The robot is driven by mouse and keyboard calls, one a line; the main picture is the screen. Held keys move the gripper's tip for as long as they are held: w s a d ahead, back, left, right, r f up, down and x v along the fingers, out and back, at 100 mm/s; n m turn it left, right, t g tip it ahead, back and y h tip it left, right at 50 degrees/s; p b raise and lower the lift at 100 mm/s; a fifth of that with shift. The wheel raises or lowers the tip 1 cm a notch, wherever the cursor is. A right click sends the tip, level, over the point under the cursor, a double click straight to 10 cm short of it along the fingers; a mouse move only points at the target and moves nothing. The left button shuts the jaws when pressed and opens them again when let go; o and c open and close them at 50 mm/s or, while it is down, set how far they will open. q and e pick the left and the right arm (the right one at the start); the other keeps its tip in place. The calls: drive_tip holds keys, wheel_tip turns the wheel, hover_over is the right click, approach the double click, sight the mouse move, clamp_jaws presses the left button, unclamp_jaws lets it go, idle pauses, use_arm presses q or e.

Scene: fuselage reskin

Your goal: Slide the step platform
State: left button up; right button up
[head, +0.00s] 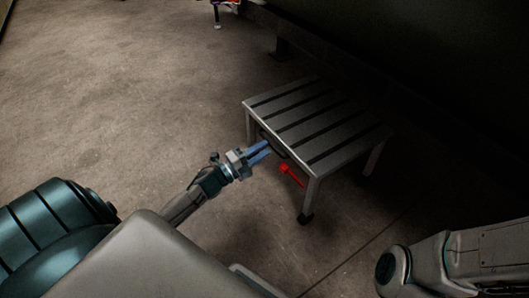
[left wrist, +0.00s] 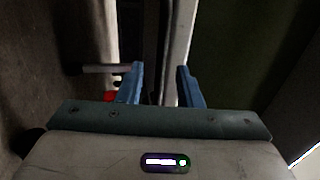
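The step platform (head: 318,118) is a low grey metal stand with a slatted top, standing on the floor right of centre in the head view. A dark loop handle (head: 272,143) sits on its near left side. My left gripper (head: 259,153) is at that side, close to the handle. In the left wrist view my left gripper (left wrist: 161,85) has its blue fingers apart, with a pale bar of the platform (left wrist: 178,40) just beyond them. I cannot tell whether the handle lies between the fingers. My right gripper is out of view.
A red lever-like part (head: 291,174) shows under the platform's near edge. A dark wall with a ledge runs behind the platform. Open concrete floor (head: 130,90) lies to the left. An orange-and-white object (head: 222,3) is cut off at the top.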

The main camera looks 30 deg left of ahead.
use_arm(q)
drive_tip(key=shift+x, duration=0.8)
clamp_jaws()
drive_tip(key=shift+s, duration=0.1)
